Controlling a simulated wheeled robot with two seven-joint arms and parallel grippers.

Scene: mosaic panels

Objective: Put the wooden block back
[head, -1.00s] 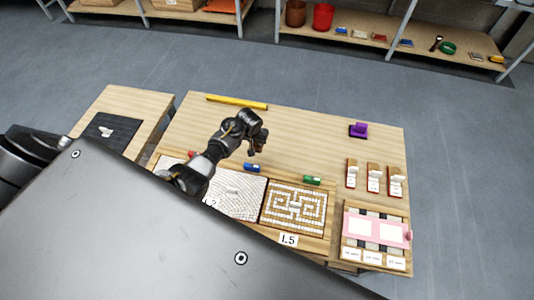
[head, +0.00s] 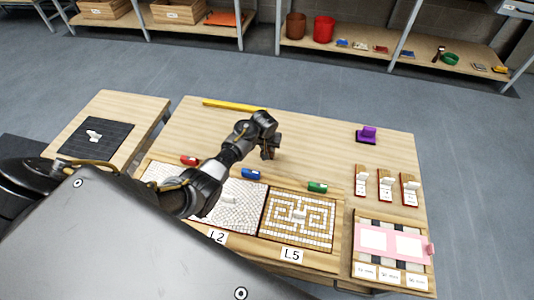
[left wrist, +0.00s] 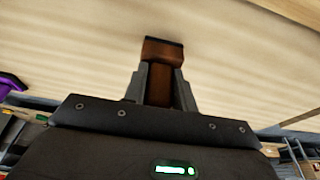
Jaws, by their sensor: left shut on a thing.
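A brown wooden block (left wrist: 163,50) with a dark far edge shows in the left wrist view. My left gripper (left wrist: 162,82) is shut on it, with one finger on each side. In the head view my left gripper (head: 270,153) is over the work table (head: 320,140), behind the mosaic panels; the block is too small to make out there. Whether the block touches the table top is unclear. My right gripper is not in view.
Mosaic panels L2 (head: 238,205) and L5 (head: 298,218) line the table front, with a blue piece (head: 251,174) and green piece (head: 317,187) behind them. A yellow bar (head: 233,105), purple object (head: 366,134) and pink board (head: 392,243) lie around. The table's middle is clear.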

